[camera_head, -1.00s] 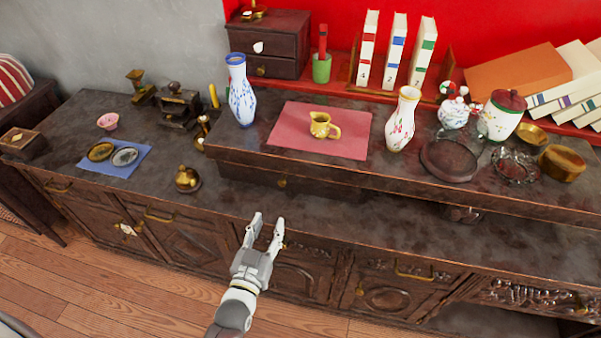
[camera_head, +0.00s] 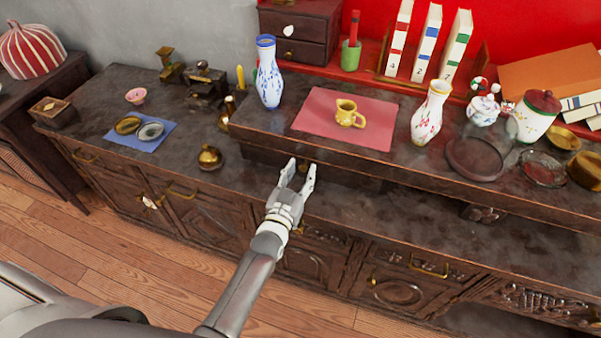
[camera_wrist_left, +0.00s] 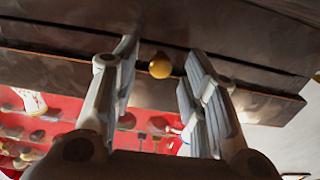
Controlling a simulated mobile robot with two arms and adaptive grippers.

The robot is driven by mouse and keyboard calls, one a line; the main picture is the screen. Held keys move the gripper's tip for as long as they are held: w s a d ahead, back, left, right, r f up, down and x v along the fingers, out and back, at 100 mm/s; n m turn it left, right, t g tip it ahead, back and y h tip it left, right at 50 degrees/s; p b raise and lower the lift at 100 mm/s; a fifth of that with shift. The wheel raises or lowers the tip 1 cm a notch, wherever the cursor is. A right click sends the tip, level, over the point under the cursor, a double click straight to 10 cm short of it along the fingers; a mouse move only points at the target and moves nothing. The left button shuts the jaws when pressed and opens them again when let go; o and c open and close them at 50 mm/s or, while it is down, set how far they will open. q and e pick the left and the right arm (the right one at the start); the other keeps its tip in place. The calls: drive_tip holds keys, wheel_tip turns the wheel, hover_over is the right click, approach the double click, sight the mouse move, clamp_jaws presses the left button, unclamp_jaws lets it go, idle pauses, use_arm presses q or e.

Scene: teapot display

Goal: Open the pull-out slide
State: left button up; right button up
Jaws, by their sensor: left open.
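The pull-out slide (camera_head: 345,177) is a dark wooden front set under the raised shelf of the sideboard, and it looks closed. Its small round brass knob (camera_wrist_left: 160,66) shows clearly in the left wrist view, between the fingers of my left gripper and near the level of their tips. My left gripper (camera_head: 302,170) is open and empty in front of the slide, just above the sideboard's lower top. It also fills much of the left wrist view (camera_wrist_left: 160,58). In the head view the fingers partly cover the knob area. My right gripper is not in view.
Above the slide, the raised shelf (camera_head: 420,165) carries a pink mat (camera_head: 370,135) with a yellow jug (camera_head: 348,112), a blue-and-white vase (camera_head: 268,78) and a floral vase (camera_head: 429,112). A brass pot (camera_head: 209,158) stands left of the gripper. The lower top right of the gripper is clear.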

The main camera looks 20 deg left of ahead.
use_arm(q)
drive_tip(key=shift+w, duration=0.15)
clamp_jaws()
idle(0.4)
drive_tip(key=shift+s+r+p, duration=0.1)
drive_tip(key=shift+s+p, duration=0.35)
drive_tip(key=shift+s, duration=0.2)
drive_tip(key=s+p, duration=0.6)
drive_tip(key=s, duration=1.3)
drive_tip(key=shift+s+a, duration=0.3)
drive_tip(key=shift+a, duration=0.05)
